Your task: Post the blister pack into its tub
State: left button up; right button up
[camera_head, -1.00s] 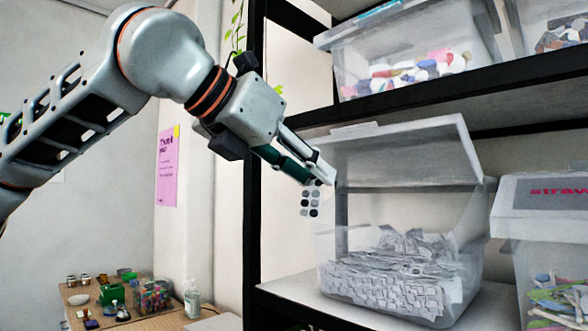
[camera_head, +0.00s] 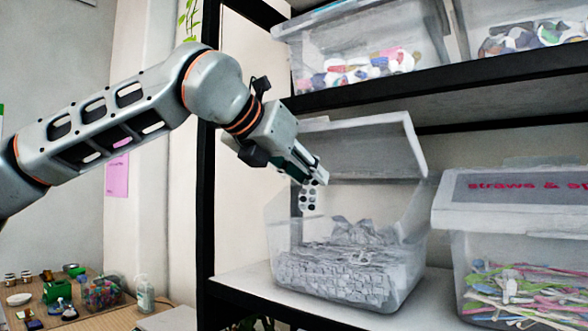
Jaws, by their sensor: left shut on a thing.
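The blister pack (camera_head: 308,198) is a small pale sheet with dark round pockets. It hangs below the fingertips of my left gripper (camera_head: 312,175), which is shut on its upper end. The pack is in front of the clear tub's opening in this view, near its left side; I cannot tell whether it is inside the rim. The tub (camera_head: 405,285) stands on the middle shelf, its lid (camera_head: 365,145) raised at the back. Many grey-white packs (camera_head: 335,275) fill its lower part. My right gripper is not in view.
A lidded tub of straws (camera_head: 510,250) stands to the right on the same shelf. Above, the black-edged upper shelf (camera_head: 450,75) carries a tub of coloured caps (camera_head: 365,50). A black shelf post (camera_head: 205,220) is left of the tub. A cluttered table (camera_head: 110,318) is lower left.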

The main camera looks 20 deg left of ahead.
pick_arm(q)
jog(key=w, duration=0.1)
jog(key=w+d, duration=0.1)
jog(key=w, duration=0.2)
jog(key=shift+d+f+p, duration=0.15)
jog(key=shift+d+p, duration=0.15)
jog(key=shift+p, duration=0.1)
jog(key=shift+w+d+f, duration=0.1)
jog(key=shift+w+d, duration=0.1)
jog(key=shift+w, duration=0.3)
jog(key=shift+w+d+f, duration=0.1)
jog(key=shift+w+d, duration=0.05)
jog(key=shift+w, duration=0.3)
jog(key=o, duration=0.7)
jog(key=shift+s, duration=0.1)
jog(key=v, duration=1.2)
